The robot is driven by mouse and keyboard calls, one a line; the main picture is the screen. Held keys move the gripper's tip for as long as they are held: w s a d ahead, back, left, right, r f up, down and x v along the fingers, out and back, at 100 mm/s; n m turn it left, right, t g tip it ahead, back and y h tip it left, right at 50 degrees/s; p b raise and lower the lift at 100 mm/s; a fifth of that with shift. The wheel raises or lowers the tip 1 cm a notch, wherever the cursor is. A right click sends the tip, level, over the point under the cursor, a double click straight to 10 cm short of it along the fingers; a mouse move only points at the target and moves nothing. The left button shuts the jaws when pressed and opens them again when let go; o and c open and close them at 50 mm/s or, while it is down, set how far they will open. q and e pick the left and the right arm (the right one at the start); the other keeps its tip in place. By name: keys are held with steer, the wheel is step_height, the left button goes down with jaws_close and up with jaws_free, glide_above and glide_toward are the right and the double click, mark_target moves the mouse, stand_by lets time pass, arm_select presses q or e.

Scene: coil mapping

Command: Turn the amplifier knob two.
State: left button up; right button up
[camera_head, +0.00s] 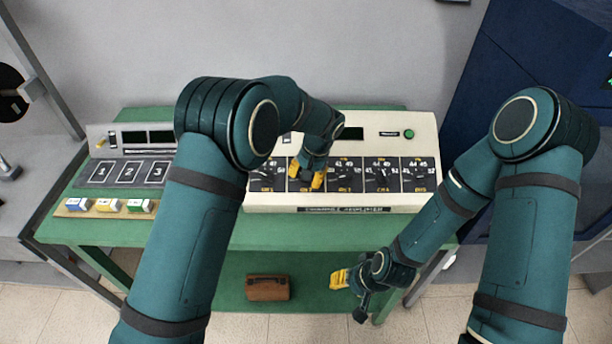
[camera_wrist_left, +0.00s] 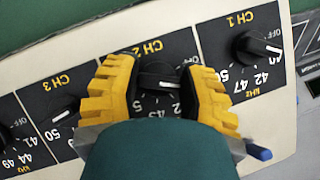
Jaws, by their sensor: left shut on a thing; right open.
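The amplifier (camera_head: 400,207) is a cream console with a row of black dial panels on the green table. In the left wrist view, the channel 2 knob (camera_wrist_left: 158,76) is black with a white pointer line. My left gripper (camera_head: 306,180) is over the second panel; its yellow fingers (camera_wrist_left: 159,80) are closed on both sides of that knob. The arm hides most of this knob in the head view. The channel 1 knob (camera_wrist_left: 258,48) and channel 3 knob (camera_wrist_left: 64,107) stand free on either side. My right gripper (camera_head: 350,285) is open and empty, low in front of the table.
A brown case (camera_head: 267,288) lies on the lower shelf. A dark blue cabinet (camera_head: 520,60) stands right.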

arm_select(q)
steer(key=shift+m, duration=0.3)
steer(key=o, duration=1.2)
steer(key=shift+r, duration=0.1)
steer(key=v, duration=1.1)
steer(key=shift+d+r, duration=0.2)
steer(key=shift+r, duration=0.15)
steer(key=shift+s, duration=0.15)
